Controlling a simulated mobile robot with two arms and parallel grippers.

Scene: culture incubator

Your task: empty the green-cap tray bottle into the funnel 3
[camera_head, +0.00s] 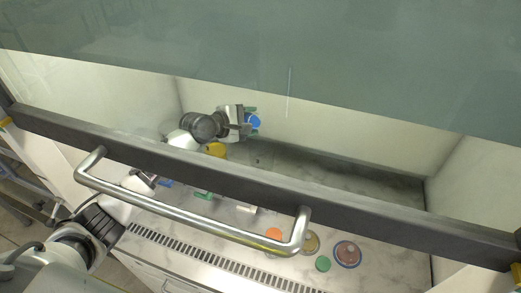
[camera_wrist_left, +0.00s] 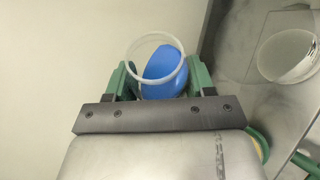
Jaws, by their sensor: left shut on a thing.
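My left gripper (camera_head: 250,119) is raised inside the cabinet, behind the sash frame. In the left wrist view, its green fingers (camera_wrist_left: 158,78) are shut on a clear, open-mouthed bottle (camera_wrist_left: 129,62) with blue inside; whether that is liquid is unclear. In the head view the bottle shows as a blue patch (camera_head: 253,121) between the fingers, and its tilt is hard to tell. A green cap (camera_head: 322,263) lies on the bench at the front. I cannot pick out funnel 3 with certainty. My right gripper is not in view.
The sash frame and its metal handle (camera_head: 190,217) cross the view and hide part of the bench. An orange cap (camera_head: 273,234) and a round blue-rimmed, reddish item (camera_head: 347,253) are near the front. A yellow item (camera_head: 216,149) is below my left gripper. The bench's back right is clear.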

